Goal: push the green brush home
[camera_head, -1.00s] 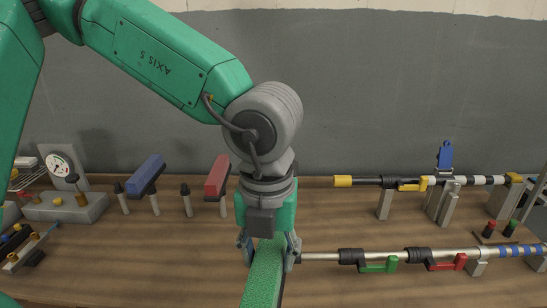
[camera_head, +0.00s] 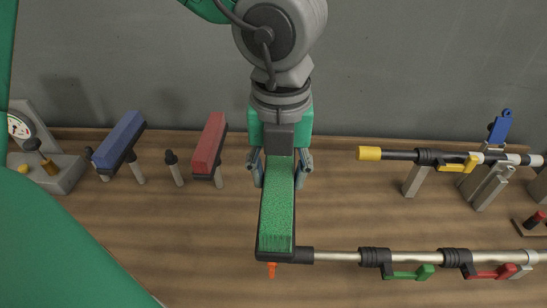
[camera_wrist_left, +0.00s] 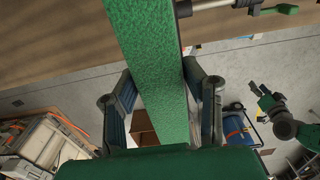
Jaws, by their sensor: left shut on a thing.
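The green brush (camera_head: 277,210) is a long green bristle block on a black backing, lying lengthwise away from me in the head view. My left gripper (camera_head: 281,172) is shut on its far part, with one finger on each side. In the left wrist view the green bristles (camera_wrist_left: 148,50) run between the fingers. At the brush's near end a black collar (camera_head: 302,255) meets the steel pole (camera_head: 335,256), with a small orange tab (camera_head: 272,268) below. I cannot tell how far the brush is seated there. My right gripper is not in view.
A blue brush (camera_head: 119,140) and a red brush (camera_head: 208,145) stand on posts at left. A gauge block (camera_head: 52,172) is farther left. A yellow-tipped pole (camera_head: 400,155) on supports and green (camera_head: 408,273) and red (camera_head: 490,272) levers are at right. Bare table lies between the poles.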

